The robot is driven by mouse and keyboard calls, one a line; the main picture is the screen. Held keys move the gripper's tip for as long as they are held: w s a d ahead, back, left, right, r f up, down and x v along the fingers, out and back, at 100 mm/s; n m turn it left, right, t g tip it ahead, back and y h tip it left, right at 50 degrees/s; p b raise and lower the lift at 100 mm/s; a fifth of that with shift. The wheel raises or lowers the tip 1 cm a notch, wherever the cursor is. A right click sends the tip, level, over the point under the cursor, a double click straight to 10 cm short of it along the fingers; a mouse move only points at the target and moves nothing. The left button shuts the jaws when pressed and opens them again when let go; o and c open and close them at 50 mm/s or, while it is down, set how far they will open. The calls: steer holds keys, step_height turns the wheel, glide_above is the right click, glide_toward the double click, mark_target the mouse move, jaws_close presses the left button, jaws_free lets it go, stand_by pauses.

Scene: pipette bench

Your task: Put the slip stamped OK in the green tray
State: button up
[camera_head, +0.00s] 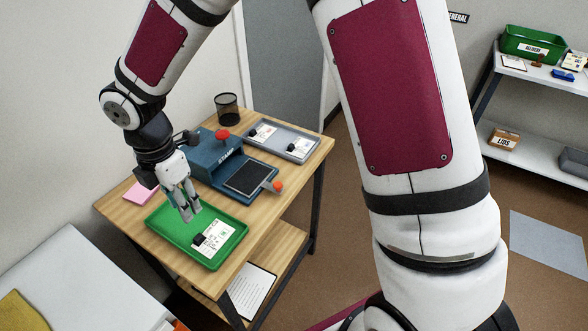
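The green tray (160,227) sits at the front of the wooden desk. A white slip (216,236) with a black block on its left end lies inside it, toward the right; its print is too small to read. My gripper (190,213) points down over the left part of the tray, beside that slip and apart from it. Its fingers look parted, with nothing visible between them. The grey tray (283,142) at the back of the desk holds two more white slips, left (265,133) and right (299,147), each with a black block.
A blue stamp press (213,161) with red knobs and a dark pad (250,178) stands between the trays. A mesh cup (227,107) and pink notes (140,193) are on the desk. A green bin (532,45) stands on the shelf at right. My arm hides the middle.

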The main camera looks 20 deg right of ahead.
steer(key=s+d+r+m+t+h, duration=0.1)
steer(key=s+d+r+m, duration=0.2)
steer(key=d+r+m, duration=0.4)
steer(key=s+d+r+m+t+h, duration=0.1)
steer(key=s+d+r+m, duration=0.35)
steer(key=d+r, duration=0.3)
steer(key=s+d+r+m+t+y, duration=0.1)
steer(key=s+d+r+m, duration=0.1)
steer(key=s+d+m, duration=0.2)
steer(key=s+d+r+m+t+y, duration=0.1)
steer(key=s+d+r+m, duration=0.1)
steer(key=s+m, duration=0.7)
steer(key=shift+s+d+r, duration=0.15)
steer(key=shift+s+d, duration=0.15)
steer(key=shift+d, duration=0.6)
steer(key=shift+r, duration=0.15)
